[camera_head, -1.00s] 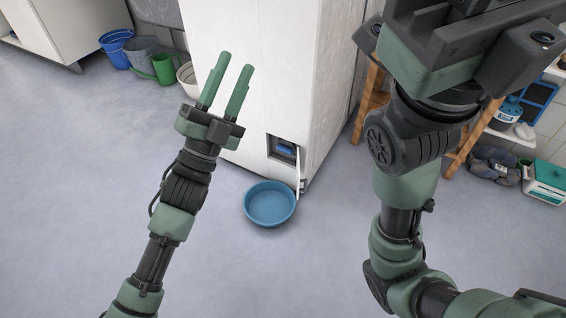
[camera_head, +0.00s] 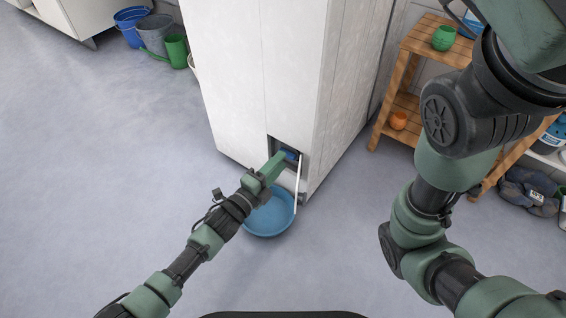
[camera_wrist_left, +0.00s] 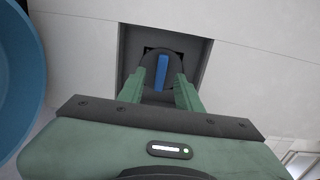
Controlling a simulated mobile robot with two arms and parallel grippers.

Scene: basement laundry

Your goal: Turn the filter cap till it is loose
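The filter cap (camera_wrist_left: 162,85) is a dark round disc with a blue grip bar, set in a recess low on the white machine (camera_head: 240,80). The bar stands upright in the left wrist view. In the head view only a bit of its blue (camera_head: 291,155) shows past my fingers. My left gripper (camera_head: 283,157) reaches into the recess. In the left wrist view its two fingers (camera_wrist_left: 163,82) are apart, one on each side of the blue bar, with gaps to it. My right arm is at the right; its gripper fingers are not in view.
A blue basin (camera_head: 268,222) stands on the floor below the recess, under my left gripper. The small white flap (camera_head: 299,183) stands open at the recess's right edge. A wooden shelf (camera_head: 408,50) is at the right; buckets (camera_head: 131,26) stand at the back left.

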